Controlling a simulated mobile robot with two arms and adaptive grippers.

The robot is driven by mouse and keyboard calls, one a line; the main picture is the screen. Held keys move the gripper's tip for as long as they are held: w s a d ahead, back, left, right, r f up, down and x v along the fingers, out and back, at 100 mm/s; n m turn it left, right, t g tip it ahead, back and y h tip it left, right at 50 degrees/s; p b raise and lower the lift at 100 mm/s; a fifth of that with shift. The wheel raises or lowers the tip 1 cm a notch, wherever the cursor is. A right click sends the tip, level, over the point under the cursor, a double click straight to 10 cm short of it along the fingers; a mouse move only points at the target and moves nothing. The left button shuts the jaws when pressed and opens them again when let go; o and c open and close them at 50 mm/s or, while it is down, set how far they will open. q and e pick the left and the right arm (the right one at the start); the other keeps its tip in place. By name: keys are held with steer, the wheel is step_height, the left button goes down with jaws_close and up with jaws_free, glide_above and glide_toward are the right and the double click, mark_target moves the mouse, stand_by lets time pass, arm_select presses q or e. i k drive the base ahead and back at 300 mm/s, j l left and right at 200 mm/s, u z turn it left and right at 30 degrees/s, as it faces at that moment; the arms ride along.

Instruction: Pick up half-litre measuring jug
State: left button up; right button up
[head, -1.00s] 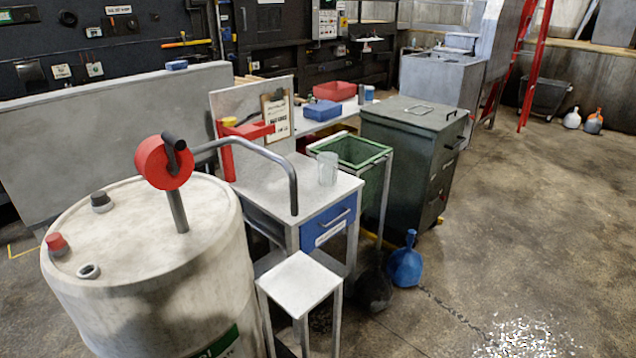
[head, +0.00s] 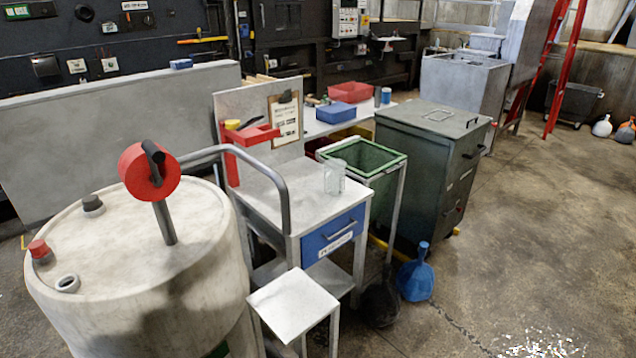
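A clear, empty-looking measuring jug (head: 334,178) stands upright on the light grey top of a small workbench (head: 290,205), near its right edge. The bench has a blue drawer (head: 333,234) below the jug. Neither of my grippers shows in the head view, so I cannot see whether they are open or shut.
A large pale drum (head: 120,270) with a red-wheeled pump (head: 150,172) stands at the front left. A white stool (head: 292,302) stands before the bench. A green bin (head: 363,158) and a dark cabinet (head: 430,170) are beside it. Open floor (head: 540,220) lies to the right.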

mark_target(332, 180)
steer(key=i+l+u, duration=0.15)
steer(key=u, duration=0.3)
steer(key=i+l+u, duration=0.1)
steer(key=u, duration=0.3)
steer(key=l+u, duration=0.25)
steer(key=u, duration=0.2)
steer(key=i+l, duration=0.05)
